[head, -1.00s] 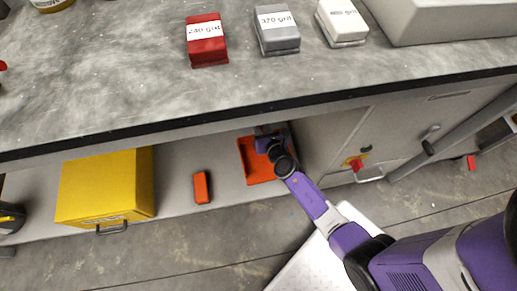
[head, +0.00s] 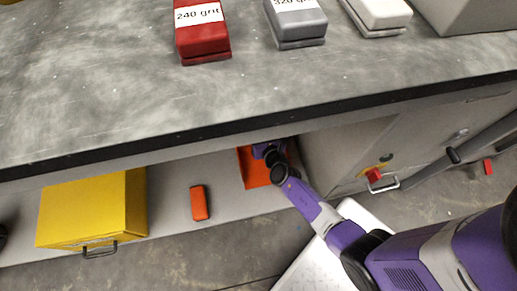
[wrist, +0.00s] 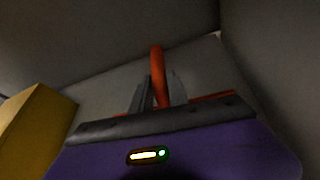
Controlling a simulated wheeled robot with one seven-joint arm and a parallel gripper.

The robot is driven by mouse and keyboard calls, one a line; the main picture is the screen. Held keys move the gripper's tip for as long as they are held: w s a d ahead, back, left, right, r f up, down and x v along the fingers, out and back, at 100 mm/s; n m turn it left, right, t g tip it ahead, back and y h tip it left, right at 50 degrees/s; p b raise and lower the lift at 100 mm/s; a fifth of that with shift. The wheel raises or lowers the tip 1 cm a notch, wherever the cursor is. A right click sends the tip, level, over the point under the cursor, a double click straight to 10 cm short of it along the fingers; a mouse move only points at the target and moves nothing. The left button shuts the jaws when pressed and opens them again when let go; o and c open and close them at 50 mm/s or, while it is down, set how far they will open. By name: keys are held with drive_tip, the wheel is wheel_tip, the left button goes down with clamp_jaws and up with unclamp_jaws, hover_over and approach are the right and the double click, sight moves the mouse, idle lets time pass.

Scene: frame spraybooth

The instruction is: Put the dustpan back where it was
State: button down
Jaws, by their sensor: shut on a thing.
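The orange dustpan (head: 251,170) is on or just above the grey lower shelf under the bench, close to the cabinet side. The bench edge hides its far part, and my arm covers its right part. My gripper (head: 266,150) reaches in under the bench top at the dustpan. In the wrist view the orange handle (wrist: 158,70) stands up between the two grey fingers, which are shut on it. An orange strip of the pan shows behind my gripper's dark edge. I cannot tell whether the pan touches the shelf.
A small orange block (head: 199,203) lies on the shelf left of the dustpan. A yellow box (head: 95,208) with a dark handle stands further left. The bench top (head: 120,100) overhangs the shelf. A grey cabinet (head: 335,158) closes off the right. Sanding blocks sit on the bench.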

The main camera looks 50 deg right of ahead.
sight(255, 173)
wheel_tip(255, 173, down, 11)
drive_tip(key=b, duration=0.8)
drive_tip(key=shift+f, duration=0.15)
drive_tip(key=c, duration=1.3)
unclamp_jaws()
drive_tip(key=p+v, duration=0.5)
drive_tip(key=v, duration=0.6)
drive_tip(key=shift+s+a+r, duration=0.25)
drive_tip(key=shift+s+r, duration=0.05)
drive_tip(key=shift+s, duration=0.25)
